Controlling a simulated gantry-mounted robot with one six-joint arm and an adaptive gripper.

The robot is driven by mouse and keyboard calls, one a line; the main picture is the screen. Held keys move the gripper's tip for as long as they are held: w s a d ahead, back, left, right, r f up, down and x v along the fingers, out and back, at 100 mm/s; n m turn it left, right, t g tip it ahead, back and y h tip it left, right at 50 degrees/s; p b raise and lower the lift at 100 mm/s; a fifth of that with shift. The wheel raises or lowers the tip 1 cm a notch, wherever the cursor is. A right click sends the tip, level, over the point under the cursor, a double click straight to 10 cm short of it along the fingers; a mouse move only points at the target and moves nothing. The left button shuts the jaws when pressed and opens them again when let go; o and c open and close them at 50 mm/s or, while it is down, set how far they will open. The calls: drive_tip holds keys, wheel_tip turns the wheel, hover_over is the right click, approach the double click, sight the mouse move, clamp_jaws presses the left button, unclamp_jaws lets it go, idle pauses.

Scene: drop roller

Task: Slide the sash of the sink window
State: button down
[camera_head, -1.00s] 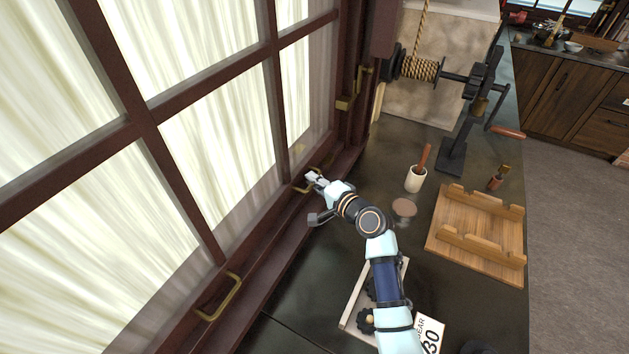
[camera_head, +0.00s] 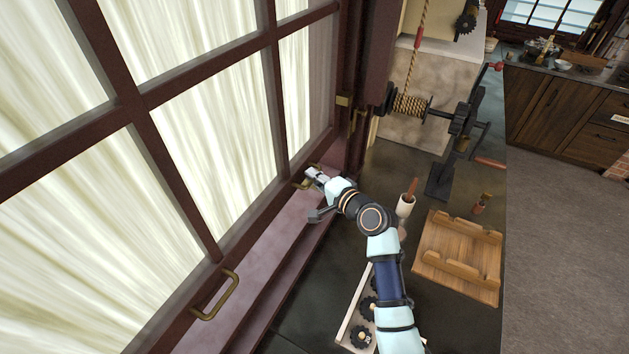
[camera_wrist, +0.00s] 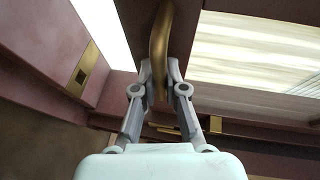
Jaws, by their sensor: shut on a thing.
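The dark red window sash (camera_head: 150,125) with pale panes fills the left of the head view. Two brass handles sit on its bottom rail: one at the lower left (camera_head: 217,297), the other at the right (camera_head: 301,185). My gripper (camera_head: 311,174) is shut on the right handle. In the wrist view, this curved brass handle (camera_wrist: 159,38) runs between the two fingers of my gripper (camera_wrist: 160,72). A strip of sill (camera_head: 268,257) shows below the bottom rail. The exact grip contact is partly hidden by the fingers.
The dark window post (camera_head: 372,80) stands beside the sash's right edge.

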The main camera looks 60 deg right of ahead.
wheel_tip(320, 180, up, 5)
drive_tip(key=shift+f+p, duration=0.2)
drive_tip(key=shift+p, duration=0.95)
drive_tip(key=shift+f, duration=0.15)
drive_tip(key=c, duration=1.2)
unclamp_jaws()
drive_tip(key=shift+s, duration=0.1)
drive_tip(key=v, duration=1.2)
